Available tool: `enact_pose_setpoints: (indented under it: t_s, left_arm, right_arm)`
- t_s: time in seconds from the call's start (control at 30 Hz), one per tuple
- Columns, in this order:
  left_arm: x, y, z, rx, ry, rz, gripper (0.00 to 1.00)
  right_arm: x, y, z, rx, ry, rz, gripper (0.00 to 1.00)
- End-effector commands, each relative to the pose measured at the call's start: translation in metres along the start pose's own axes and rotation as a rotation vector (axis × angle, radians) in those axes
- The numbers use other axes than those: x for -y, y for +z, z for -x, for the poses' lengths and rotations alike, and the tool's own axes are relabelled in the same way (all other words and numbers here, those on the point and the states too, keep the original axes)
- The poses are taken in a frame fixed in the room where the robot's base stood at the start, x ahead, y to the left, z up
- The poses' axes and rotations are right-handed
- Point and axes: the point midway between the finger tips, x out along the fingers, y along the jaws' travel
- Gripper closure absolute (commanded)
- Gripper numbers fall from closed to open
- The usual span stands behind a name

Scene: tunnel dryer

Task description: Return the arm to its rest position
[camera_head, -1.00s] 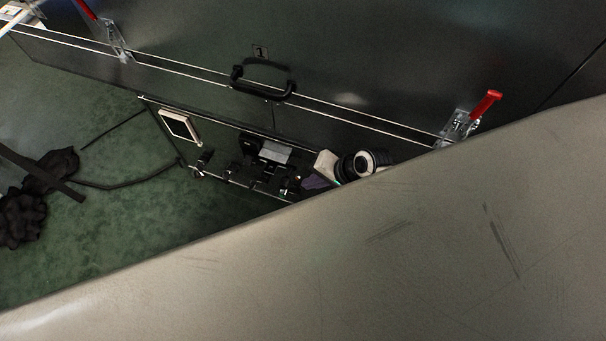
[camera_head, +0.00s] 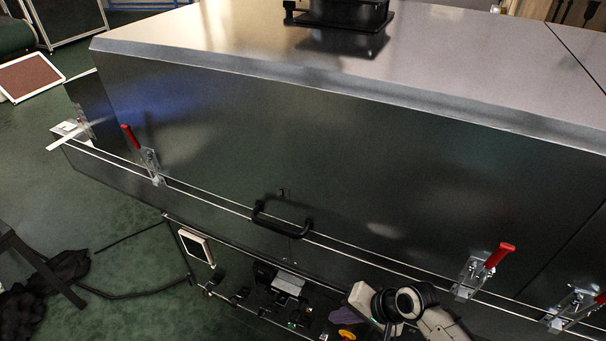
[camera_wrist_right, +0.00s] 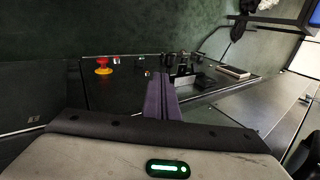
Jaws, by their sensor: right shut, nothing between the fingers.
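My right gripper (camera_head: 343,315) is at the bottom of the head view, small and partly hidden by my right wrist. It is beside the lower front of the dryer, close to its control panel. In the right wrist view, its purple-grey fingers (camera_wrist_right: 161,98) are together with nothing between them. They point towards the panel side, where a red and yellow knob (camera_wrist_right: 103,66) shows to their left. I cannot tell the exact gap between fingers and panel. My left gripper is in neither view.
The big metal dryer (camera_head: 300,120) fills most of the head view. Its front has a black handle (camera_head: 281,222) and red-handled clamps (camera_head: 497,256) that stick out. A small screen (camera_head: 196,246) sits below. Green floor (camera_head: 120,235) is open at left, with dark cloth lying there.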

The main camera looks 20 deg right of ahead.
Motion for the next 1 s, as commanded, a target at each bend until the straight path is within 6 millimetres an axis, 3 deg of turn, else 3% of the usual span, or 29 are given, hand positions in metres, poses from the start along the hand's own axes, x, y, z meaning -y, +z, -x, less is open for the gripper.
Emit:
enact_pose_setpoints:
  t_s: [0.17, 0.4, 0.6, 1.0]
  left_arm:
    - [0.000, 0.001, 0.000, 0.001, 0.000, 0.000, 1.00]
    - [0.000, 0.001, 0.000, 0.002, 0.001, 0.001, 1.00]
    - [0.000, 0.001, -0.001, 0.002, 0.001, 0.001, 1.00]
    - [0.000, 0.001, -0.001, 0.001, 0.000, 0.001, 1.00]
  right_arm:
    - [-0.010, 0.010, -0.003, -0.027, 0.007, 0.068, 1.00]
    - [-0.046, 0.064, 0.007, -0.234, 0.045, 0.618, 1.00]
    - [-0.044, 0.096, 0.030, -0.363, 0.066, 0.981, 1.00]
    - [-0.041, 0.100, 0.035, -0.389, 0.070, 1.049, 1.00]
